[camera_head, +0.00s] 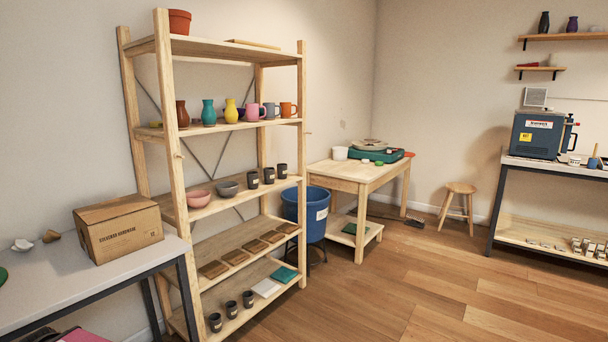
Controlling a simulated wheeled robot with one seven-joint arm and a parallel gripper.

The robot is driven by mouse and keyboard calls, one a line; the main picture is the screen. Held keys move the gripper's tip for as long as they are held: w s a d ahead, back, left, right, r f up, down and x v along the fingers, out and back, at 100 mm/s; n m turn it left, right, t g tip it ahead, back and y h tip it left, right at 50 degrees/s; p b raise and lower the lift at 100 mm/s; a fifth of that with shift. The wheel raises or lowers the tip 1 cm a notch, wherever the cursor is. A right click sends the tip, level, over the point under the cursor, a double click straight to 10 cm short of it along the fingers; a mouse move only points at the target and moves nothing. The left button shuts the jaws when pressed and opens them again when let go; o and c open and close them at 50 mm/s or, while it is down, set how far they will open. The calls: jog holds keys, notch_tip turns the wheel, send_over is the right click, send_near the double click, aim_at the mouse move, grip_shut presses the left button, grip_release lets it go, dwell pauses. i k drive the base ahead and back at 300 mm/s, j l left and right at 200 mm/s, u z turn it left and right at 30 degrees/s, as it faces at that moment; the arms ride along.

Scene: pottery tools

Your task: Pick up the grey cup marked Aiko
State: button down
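Three dark grey cups with small pale labels stand in a row on the shelf unit's middle shelf: a left one (253,180), a middle one (268,176) and a right one (282,171). Three similar labelled dark cups (231,309) stand on the bottom shelf. The labels are too small to read, so I cannot tell which cup is marked Aiko. A grey-blue mug (271,111) stands on an upper shelf among coloured mugs; I see no name on it. My gripper is not in view.
The wooden shelf unit (172,130) also holds vases, a pink bowl (198,198) and a grey bowl (228,188). A cardboard box (118,228) sits on a table at left. A blue bin (304,213) stands right of the shelves. The wooden floor (420,290) in front is clear.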

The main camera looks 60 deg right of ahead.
aim_at(282, 168)
jog(key=z, duration=1.8)
